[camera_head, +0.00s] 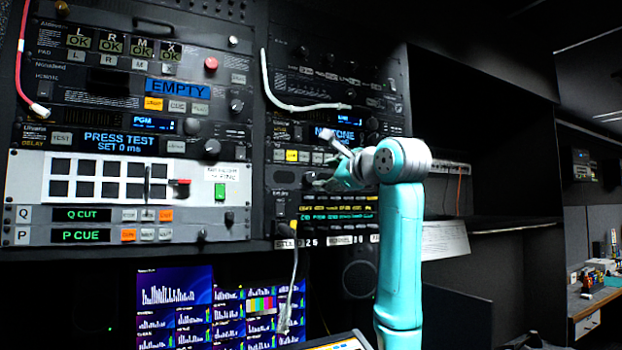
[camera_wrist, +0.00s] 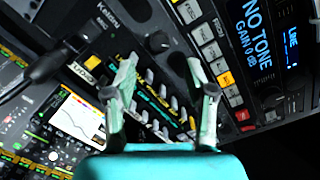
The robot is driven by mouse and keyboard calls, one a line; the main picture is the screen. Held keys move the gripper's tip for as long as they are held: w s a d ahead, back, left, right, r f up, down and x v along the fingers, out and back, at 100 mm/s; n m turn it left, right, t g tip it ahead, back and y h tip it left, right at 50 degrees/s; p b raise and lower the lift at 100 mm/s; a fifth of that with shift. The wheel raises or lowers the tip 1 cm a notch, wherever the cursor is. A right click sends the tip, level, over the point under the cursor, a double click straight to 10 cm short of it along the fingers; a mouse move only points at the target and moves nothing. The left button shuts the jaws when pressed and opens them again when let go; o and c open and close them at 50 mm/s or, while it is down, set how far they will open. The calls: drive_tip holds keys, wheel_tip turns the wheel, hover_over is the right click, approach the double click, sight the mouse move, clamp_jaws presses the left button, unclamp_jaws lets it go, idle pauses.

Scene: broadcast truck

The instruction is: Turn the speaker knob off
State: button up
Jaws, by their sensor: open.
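A black round knob (camera_head: 309,178) sits on a dark panel in the right-hand rack; I cannot read a label that marks it as the speaker knob. What looks like the same knob (camera_wrist: 159,42) shows in the wrist view, just beyond the gap between my fingertips. My gripper (camera_head: 328,164) is in front of the right-hand rack, to the right of that knob. In the wrist view my gripper (camera_wrist: 162,74) has its two fingers apart with nothing held between them. Which way the knob points is too small to tell.
A NO TONE display (camera_wrist: 257,35) with a row of buttons lies beside the knob's panel. A black cable (camera_wrist: 47,65) plugs in nearby and hangs below the rack in the head view (camera_head: 292,290). A white cable (camera_head: 290,104) hangs above. Monitors (camera_head: 175,300) stand below.

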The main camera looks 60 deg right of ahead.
sight(310, 177)
drive_tip(key=x, duration=0.7)
drive_tip(key=shift+w+d, duration=0.15)
drive_tip(key=shift+w, duration=0.15)
clamp_jaws()
